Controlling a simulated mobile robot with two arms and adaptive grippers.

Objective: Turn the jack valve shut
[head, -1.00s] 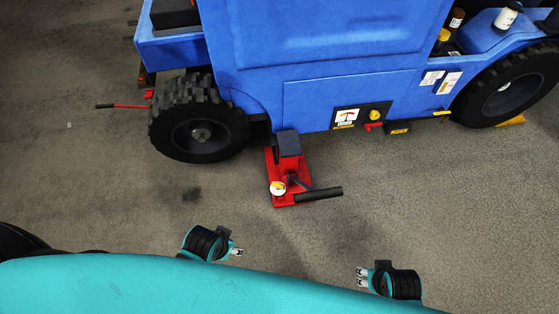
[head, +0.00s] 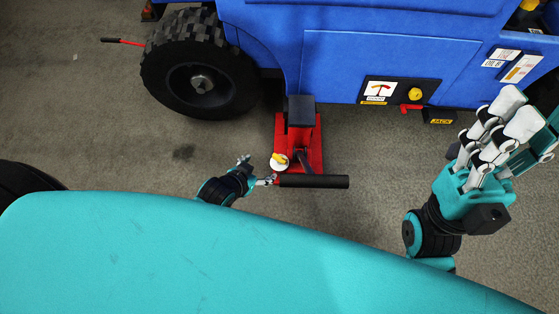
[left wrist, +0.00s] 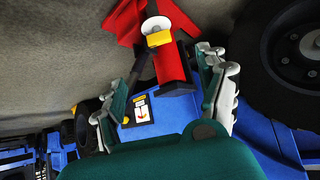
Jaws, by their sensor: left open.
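The red jack (head: 312,145) stands on the floor at the blue machine's side, with a black top block and a black handle (head: 315,181) in front. Its valve (head: 280,161), a white and yellow knob, is at the jack's front left. In the left wrist view the valve (left wrist: 158,38) and the red jack (left wrist: 172,68) lie beyond and between my fingers. My left gripper (head: 258,169) is open and empty just left of the valve, one finger close to the handle's end; contact cannot be told. My right gripper (head: 521,118) is raised at the right, fingers spread, empty.
The blue machine (head: 390,60) fills the back, with a black wheel (head: 200,80) at left. A panel with a sign (head: 378,92), a yellow knob (head: 415,94) and a red lever (head: 411,108) is on its side. Floor left of the jack is clear.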

